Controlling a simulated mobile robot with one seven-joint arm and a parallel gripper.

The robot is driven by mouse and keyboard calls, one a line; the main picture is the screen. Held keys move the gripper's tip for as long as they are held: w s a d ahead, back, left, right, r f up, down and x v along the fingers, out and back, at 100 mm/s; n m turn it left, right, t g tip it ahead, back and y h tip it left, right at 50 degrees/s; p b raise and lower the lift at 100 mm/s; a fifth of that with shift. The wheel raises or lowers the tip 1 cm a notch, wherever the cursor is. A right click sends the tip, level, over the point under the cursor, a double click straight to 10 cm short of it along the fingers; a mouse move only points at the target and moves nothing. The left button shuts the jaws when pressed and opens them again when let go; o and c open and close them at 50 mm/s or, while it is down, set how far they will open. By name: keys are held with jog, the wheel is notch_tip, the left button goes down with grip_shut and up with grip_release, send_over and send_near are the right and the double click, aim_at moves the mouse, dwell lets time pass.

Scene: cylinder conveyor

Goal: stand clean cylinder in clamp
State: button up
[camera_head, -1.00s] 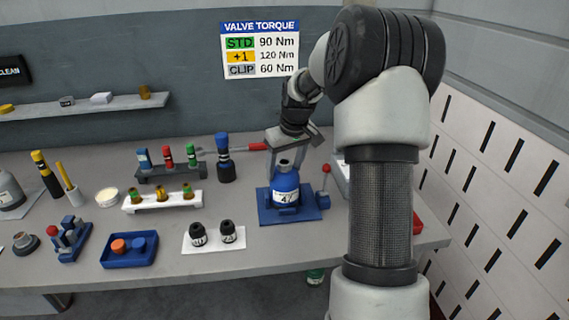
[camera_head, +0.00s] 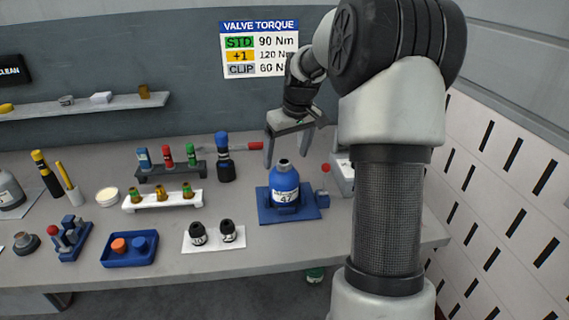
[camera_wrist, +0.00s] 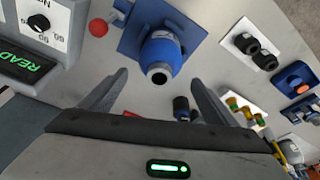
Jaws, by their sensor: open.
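A blue cylinder (camera_head: 285,182) with a white label reading 47 and a dark open neck stands upright in the blue clamp (camera_head: 310,212) on the bench. In the wrist view the cylinder (camera_wrist: 160,55) shows from above, in front of the fingers. My gripper (camera_head: 285,155) is open and empty, above and behind the cylinder and apart from it. In the wrist view the two fingers of my gripper (camera_wrist: 157,82) are spread with nothing between them. A red-knobbed lever (camera_head: 325,170) stands at the clamp's right side. Whether the clamp grips the cylinder cannot be told.
A blue and black tool (camera_head: 224,160) stands left of the gripper. Racks with small valves (camera_head: 162,198) and coloured tools (camera_head: 170,170) lie further left. Two black caps (camera_head: 227,231) sit on a white mat in front. A device reading READY (camera_wrist: 30,65) is close by.

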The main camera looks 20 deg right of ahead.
jog(key=v, duration=0.6)
jog(key=shift+r, duration=0.35)
dwell(0.7)
